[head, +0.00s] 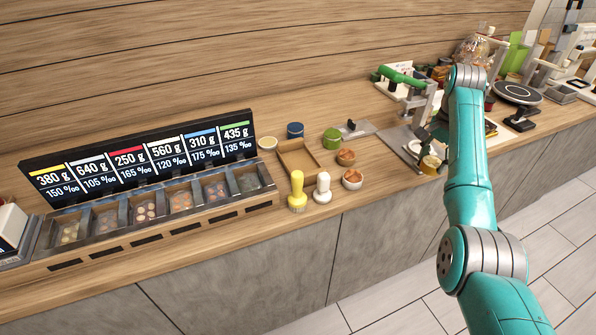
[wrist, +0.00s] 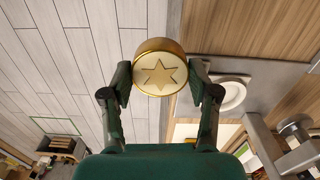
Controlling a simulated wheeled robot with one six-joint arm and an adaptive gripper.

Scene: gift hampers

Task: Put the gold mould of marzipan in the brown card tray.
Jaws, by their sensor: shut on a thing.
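The gold mould of marzipan (wrist: 160,74) is round, with a gold rim and a pale face bearing a gold star. In the wrist view my gripper (wrist: 160,78) is shut on it, one finger on each side. In the head view the mould (head: 430,164) is held beside the grey plate of the press, near the counter's front edge. My gripper there is partly hidden by the arm. The brown card tray (head: 299,158) lies on the counter at the middle, left of the mould. It looks empty.
Around the tray stand a blue tin (head: 295,130), a green tin (head: 332,138), small brown-filled bowls (head: 346,157), a yellow stamp (head: 297,192) and a white stamp (head: 322,187). A green-handled press (head: 402,76) is behind my gripper. A compartmented bin (head: 160,205) lies at left.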

